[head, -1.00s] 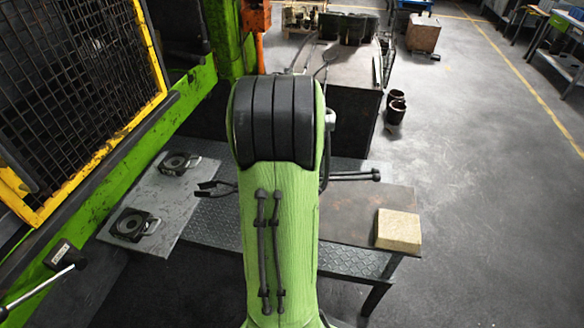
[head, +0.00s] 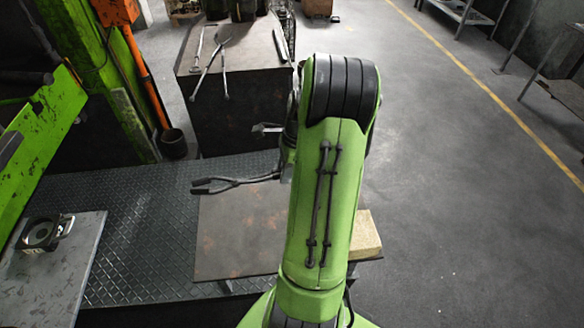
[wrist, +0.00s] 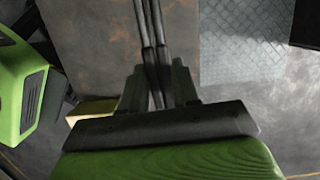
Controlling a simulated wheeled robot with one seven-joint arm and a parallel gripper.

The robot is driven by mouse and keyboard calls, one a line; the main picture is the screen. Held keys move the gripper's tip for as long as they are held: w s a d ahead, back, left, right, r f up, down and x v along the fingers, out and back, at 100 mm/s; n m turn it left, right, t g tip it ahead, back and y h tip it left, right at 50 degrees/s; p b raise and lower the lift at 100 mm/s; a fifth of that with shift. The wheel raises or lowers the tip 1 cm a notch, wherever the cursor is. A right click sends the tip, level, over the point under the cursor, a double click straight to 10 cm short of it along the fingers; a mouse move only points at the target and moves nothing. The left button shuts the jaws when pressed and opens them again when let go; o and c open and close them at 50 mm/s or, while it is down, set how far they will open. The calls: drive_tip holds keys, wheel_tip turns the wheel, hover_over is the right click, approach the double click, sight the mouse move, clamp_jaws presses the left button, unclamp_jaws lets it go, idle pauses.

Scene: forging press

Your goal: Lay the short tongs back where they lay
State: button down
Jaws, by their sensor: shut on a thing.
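The short tongs (head: 235,183) are dark metal. In the wrist view my gripper (wrist: 158,86) is shut on the tongs (wrist: 153,40), whose two bars run away between the fingers. The rusty plate (wrist: 100,40) shows below them. I cannot tell whether the tongs touch it or hang above it. In the head view my arm hides most of my gripper.
A yellowish block (head: 366,236) sits at the plate's right, partly behind my arm. Longer tools lie on a dark block (head: 255,65) behind. A chequered step (head: 150,215) lies left of the plate; a grey plate with a ring-shaped fixture (head: 40,234) is farther left. Open floor lies right.

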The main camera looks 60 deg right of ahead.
drive_tip(key=b, duration=0.6)
hover_over(283, 200)
drive_tip(key=shift+s+d+f, duration=0.15)
drive_tip(key=shift+s+f, duration=0.05)
drive_tip(key=shift+f, duration=1.25)
drive_tip(key=shift+s+d+f, duration=0.1)
drive_tip(key=shift+s+f, duration=0.05)
drive_tip(key=shift+f, duration=1.3)
drive_tip(key=shift+s+d+b+x, duration=0.15)
drive_tip(key=shift+b+x, duration=0.4)
drive_tip(key=shift+x, duration=0.35)
drive_tip(key=shift+s+d+b+x, duration=0.15)
drive_tip(key=shift+b+x, duration=0.35)
drive_tip(key=shift+x, duration=0.4)
drive_tip(key=c, duration=1.2)
unclamp_jaws()
drive_tip(key=shift+o, duration=0.5)
drive_tip(key=o, duration=0.4)
drive_tip(key=o, duration=0.7)
